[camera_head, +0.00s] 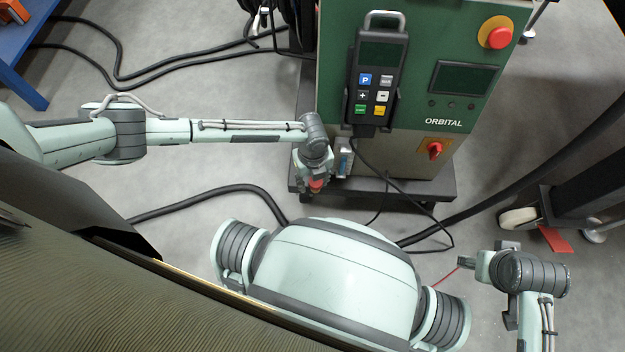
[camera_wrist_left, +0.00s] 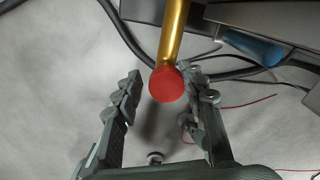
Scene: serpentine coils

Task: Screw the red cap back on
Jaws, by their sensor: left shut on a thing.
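The red cap (camera_wrist_left: 166,84) sits at the near end of a gold tube (camera_wrist_left: 175,32) in the left wrist view. In the head view the cap shows as a small red spot (camera_head: 316,185) low on my left gripper (camera_head: 314,182). I cannot see whether the cap's thread is engaged with the tube. My right gripper (camera_head: 464,262) is at the lower right, small in view, near a thin red line; its jaws are unclear.
A green ORBITAL machine (camera_head: 470,100) with a keypad pendant (camera_head: 378,70) stands behind on a dark wheeled base (camera_head: 400,191). A red-yellow stop button (camera_head: 497,34) is at its top right. Black cables (camera_head: 215,190) cross the grey floor. A blue table (camera_head: 20,85) is at far left.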

